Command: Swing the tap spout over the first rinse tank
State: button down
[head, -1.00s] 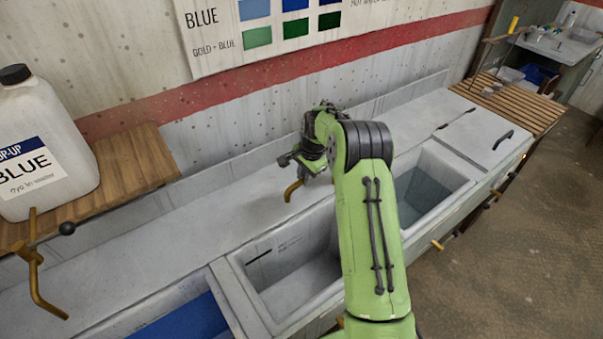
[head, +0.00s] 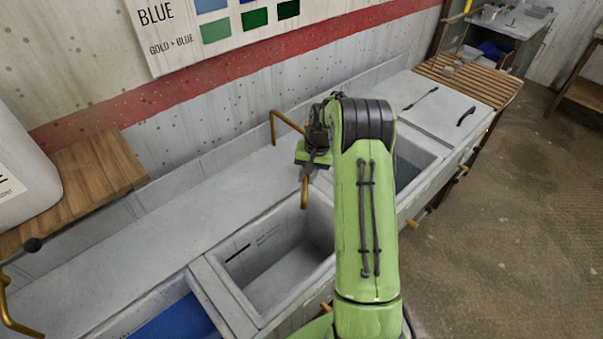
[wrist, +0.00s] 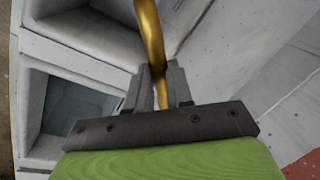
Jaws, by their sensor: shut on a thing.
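The brass tap spout (head: 287,120) rises behind the counter and bends forward; its lower tip hangs, in the picture, at the back right corner of the middle tank (head: 238,290). The middle tank is pale and looks empty, with a dark line marked on its inner back wall. My gripper (head: 311,163) is shut on the spout, though the arm partly hides the grip in the head view. In the wrist view the spout (wrist: 151,35) runs between the fingers of my gripper (wrist: 160,88). No tank label is readable.
A blue-filled tank (head: 180,322) lies left of the middle tank, and a water-filled tank (wrist: 80,108) lies right of it. Another brass tap (head: 18,322) with a black knob stands at far left. A white jug (head: 25,175) is on a wooden shelf (head: 95,175).

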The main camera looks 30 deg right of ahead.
jog(key=shift+d, duration=0.15)
jog(key=c, duration=1)
grip_release()
jog(key=shift+r, duration=0.1)
jog(key=r+p, duration=0.1)
jog(key=r, duration=0.4)
jog(key=s+d+r, duration=0.1)
jog(key=r, duration=0.4)
jog(key=d+r+p, duration=0.1)
jog(key=r, duration=0.4)
jog(key=shift+s+d+r+p, duration=0.2)
jog(key=shift+s+d+p, duration=0.1)
jog(key=shift+s, duration=0.1)
